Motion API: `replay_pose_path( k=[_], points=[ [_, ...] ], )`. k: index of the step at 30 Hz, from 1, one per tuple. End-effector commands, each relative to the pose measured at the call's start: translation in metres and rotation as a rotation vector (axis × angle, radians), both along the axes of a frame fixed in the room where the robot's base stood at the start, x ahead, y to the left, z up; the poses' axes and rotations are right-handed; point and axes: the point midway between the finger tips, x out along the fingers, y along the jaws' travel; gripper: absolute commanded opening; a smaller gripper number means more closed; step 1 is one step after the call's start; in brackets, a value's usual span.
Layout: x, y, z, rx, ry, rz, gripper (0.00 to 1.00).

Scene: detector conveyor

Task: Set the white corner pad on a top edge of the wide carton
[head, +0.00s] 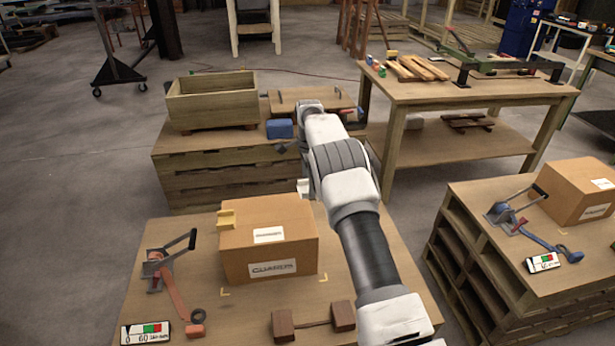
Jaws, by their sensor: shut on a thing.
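The wide carton (298,254) is a brown box with white labels, standing on the near wooden pallet table. A yellow corner pad (227,219) sits at its left top edge. The white corner pad (303,186) shows as a small white piece just left of my arm, at or above the carton's far right top corner in the picture. I cannot tell whether it touches the carton. My arm crosses over the carton's right side and hides most of my gripper (302,179). My gripper is shut on the white pad; its fingertips are not clearly visible.
A strapping tool (170,272), a dark ring, brown blocks (283,327) and a gauge card (145,333) lie around the carton. Another carton (581,191) stands on the right pallet table.

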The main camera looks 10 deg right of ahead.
Motion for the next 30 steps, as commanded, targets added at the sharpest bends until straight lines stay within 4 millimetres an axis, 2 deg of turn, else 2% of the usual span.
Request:
replay_pose_path(
  k=[6, 20, 30],
  points=[
    [0.006, 0.002, -0.005, 0.0, 0.0, -0.082, 0.25],
    [0.006, 0.003, -0.003, 0.0, 0.0, -0.083, 0.25],
    [0.006, 0.003, -0.035, 0.0, 0.0, -0.083, 0.25]
  ],
)
